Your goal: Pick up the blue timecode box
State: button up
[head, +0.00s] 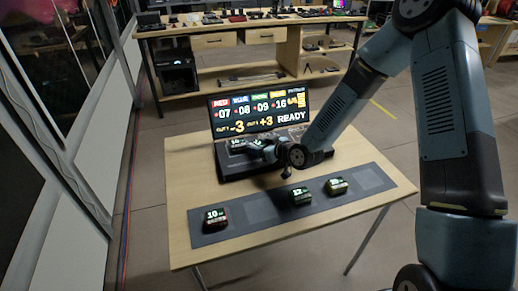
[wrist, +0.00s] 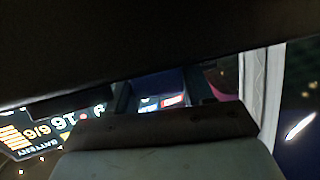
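My gripper (head: 266,152) is low over the dark console on the table, in front of its screen. In the wrist view a dark blue block, which looks like the blue timecode box (wrist: 156,84), shows between my two fingers (wrist: 160,98), with a small lit display below it. Whether the fingers press on it or only stand beside it cannot be told. In the head view my gripper hides most of this spot; small lit digits (head: 237,144) show just left of it on the console (head: 232,166).
The dark mat (head: 225,236) in front holds a red-edged box (head: 215,217), a green box (head: 301,196) and a yellowish box (head: 336,186). The lit screen (head: 260,113) stands behind the console. A wooden workbench (head: 225,40) is at the back; a glazed partition (head: 70,150) is at left.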

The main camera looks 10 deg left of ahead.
jog(key=c, duration=0.6)
jog(key=shift+r, duration=0.1)
